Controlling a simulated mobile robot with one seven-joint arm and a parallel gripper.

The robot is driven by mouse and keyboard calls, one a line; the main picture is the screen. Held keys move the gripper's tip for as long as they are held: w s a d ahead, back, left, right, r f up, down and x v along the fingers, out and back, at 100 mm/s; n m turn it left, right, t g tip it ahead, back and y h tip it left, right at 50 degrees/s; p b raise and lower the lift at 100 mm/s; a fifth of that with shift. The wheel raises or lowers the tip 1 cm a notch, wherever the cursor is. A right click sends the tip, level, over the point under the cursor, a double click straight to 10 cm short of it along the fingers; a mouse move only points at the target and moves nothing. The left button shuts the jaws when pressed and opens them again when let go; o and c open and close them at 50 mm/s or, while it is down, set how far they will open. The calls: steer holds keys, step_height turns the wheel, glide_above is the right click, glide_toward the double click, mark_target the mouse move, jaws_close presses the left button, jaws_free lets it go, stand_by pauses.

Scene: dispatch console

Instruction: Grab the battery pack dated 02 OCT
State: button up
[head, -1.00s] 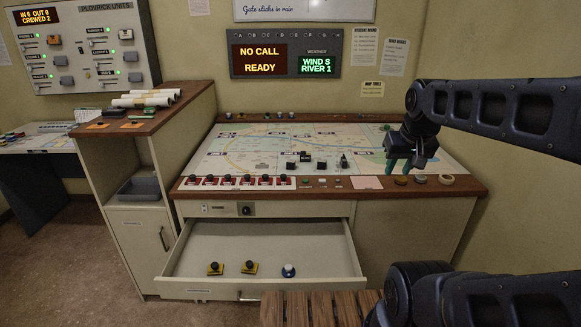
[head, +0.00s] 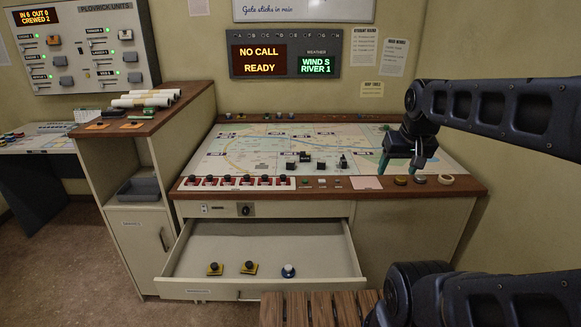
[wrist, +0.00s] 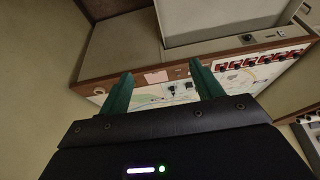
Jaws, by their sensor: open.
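No battery pack or 02 OCT date can be made out; any lettering on small items is too small to read. Two small flat items with orange on them, one on the left (head: 98,126) and one on the right (head: 131,126), lie on the wooden top of the left cabinet; I cannot tell what they are. My gripper (head: 400,165) is open and empty above the right part of the map desk (head: 335,188), far from those items. In the wrist view its two green fingers (wrist: 160,70) are apart with nothing between them.
An open drawer (head: 230,245) holds two yellow-based black knobs (head: 232,268) and a blue-and-white piece (head: 288,271). Rolled papers (head: 148,99) lie on the left cabinet, with a grey tray (head: 139,189) in its shelf. Black pieces (head: 306,160) stand on the map. A slatted wooden surface (head: 320,308) is in front.

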steer(key=w+a+r, duration=0.1)
steer(key=w+r, duration=0.1)
steer(key=w, duration=0.6)
steer(key=w+a+r, duration=0.1)
steer(key=w+r, duration=0.1)
steer(key=w, duration=0.7)
steer(key=m, duration=0.2)
glide_above(290, 161)
steer(key=s, duration=0.4)
step_height(290, 161, down, 27)
steer(key=shift+h, duration=0.3)
steer(key=x, duration=0.5)
steer(key=shift+w+a+f, duration=0.1)
steer(key=shift+w+a, duration=0.15)
steer(key=shift+a, duration=0.1)
steer(key=shift+s+d+x, duration=0.1)
steer(key=shift+s+x, duration=0.05)
steer(key=shift+x, duration=1.15)
steer(key=shift+s+d+x, duration=0.1)
steer(key=shift+d+x, duration=0.05)
steer(key=shift+x, duration=1.1)
steer(key=shift+f, duration=0.1)
steer(key=shift+c, duration=0.4)
steer(key=c, duration=1.1)
